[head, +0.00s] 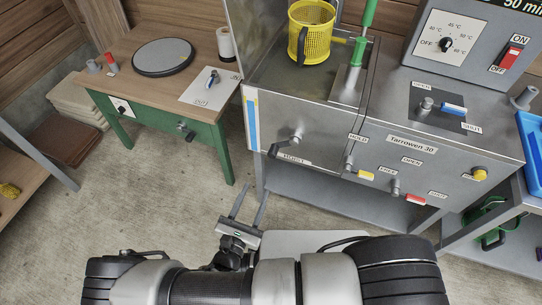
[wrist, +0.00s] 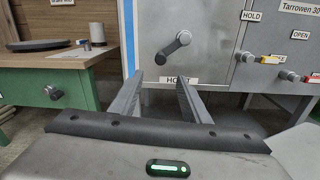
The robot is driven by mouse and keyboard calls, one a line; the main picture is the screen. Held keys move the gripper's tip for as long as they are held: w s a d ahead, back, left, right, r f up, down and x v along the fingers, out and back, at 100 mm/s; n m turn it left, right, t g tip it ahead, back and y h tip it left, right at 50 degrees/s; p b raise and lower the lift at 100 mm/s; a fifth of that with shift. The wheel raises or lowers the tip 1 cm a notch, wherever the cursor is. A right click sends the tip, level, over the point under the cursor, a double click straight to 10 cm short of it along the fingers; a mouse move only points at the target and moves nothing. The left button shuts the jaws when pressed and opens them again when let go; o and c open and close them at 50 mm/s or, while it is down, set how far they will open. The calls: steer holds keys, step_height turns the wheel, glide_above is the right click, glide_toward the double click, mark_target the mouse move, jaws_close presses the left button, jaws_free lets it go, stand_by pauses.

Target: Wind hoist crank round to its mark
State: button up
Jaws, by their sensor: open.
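The hoist crank (head: 286,145) is on the grey machine's front panel, above a label reading HOIST (head: 293,158). It has a round metal hub and a short arm with a dark grip pointing down and left. In the wrist view the crank (wrist: 173,47) stands ahead of my gripper (wrist: 160,79), a little above the fingertips. My gripper (head: 252,190) is open and empty, with two parallel fingers pointing toward the panel, below and short of the crank. They do not touch it. I cannot make out a mark around the crank.
Beside the crank are small levers with yellow (head: 366,174) and red (head: 415,199) handles. A yellow basket (head: 311,32) stands on the machine top. A green table (head: 160,126) with a knob is at left. The floor between table and machine is clear.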

mark_target(271, 156)
steer(key=b+x, duration=0.1)
steer(key=x, duration=1.4)
steer(key=shift+w+d, duration=0.15)
steer(key=shift+d, duration=0.05)
jaws_close()
